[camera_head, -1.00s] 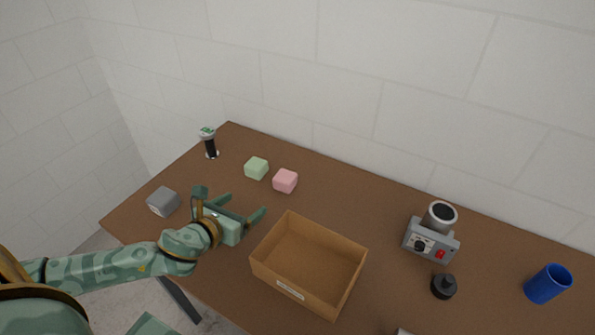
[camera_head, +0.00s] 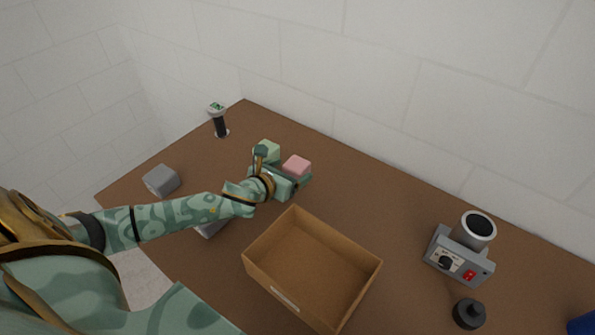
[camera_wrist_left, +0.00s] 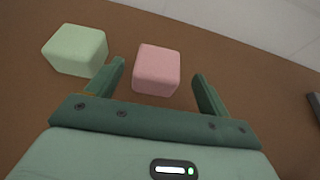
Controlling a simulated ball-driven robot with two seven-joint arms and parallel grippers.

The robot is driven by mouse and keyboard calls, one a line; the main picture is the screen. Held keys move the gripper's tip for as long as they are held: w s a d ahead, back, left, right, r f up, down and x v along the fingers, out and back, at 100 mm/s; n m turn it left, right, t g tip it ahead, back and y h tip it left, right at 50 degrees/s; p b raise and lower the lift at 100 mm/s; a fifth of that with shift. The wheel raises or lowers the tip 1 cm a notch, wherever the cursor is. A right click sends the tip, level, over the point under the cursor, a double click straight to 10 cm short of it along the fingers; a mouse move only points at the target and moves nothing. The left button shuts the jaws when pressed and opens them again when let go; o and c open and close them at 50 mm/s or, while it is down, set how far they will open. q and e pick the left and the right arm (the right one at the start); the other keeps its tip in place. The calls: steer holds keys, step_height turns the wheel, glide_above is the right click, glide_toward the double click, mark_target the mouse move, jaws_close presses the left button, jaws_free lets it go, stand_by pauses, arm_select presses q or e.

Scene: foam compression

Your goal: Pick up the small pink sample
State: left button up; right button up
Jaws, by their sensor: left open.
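The small pink sample (camera_head: 297,166) is a rounded block on the brown table. In the left wrist view the pink sample (camera_wrist_left: 157,69) lies ahead of and between the two finger tips. My left gripper (camera_wrist_left: 160,75) is open and empty, with a finger on either side of the sample's near part. In the head view my left gripper (camera_head: 284,168) reaches in from the left and partly hides the sample. A green block (camera_head: 267,149) stands just left of it, and in the left wrist view the green block (camera_wrist_left: 75,50) is outside the left finger. My right gripper is not in view.
An open cardboard box (camera_head: 262,270) stands in front of the gripper. A grey block (camera_head: 161,181) and a dark-handled device (camera_head: 219,122) are at the left. A grey apparatus (camera_head: 459,256) and a black weight (camera_head: 469,313) are at the right.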

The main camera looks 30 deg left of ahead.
mark_target(294, 167)
arm_select(q)
steer(key=b+x, duration=0.1)
steer(key=x, duration=0.3)
steer(key=shift+w+a+f+b, duration=0.15)
steer(key=shift+w+f+b, duration=0.1)
steer(key=shift+w+b, duration=0.05)
steer(key=shift+w, duration=0.35)
steer(key=shift+s, duration=0.1)
steer(key=shift+c, duration=0.7)
steer(key=c, duration=0.9)
steer(key=shift+r, duration=0.15)
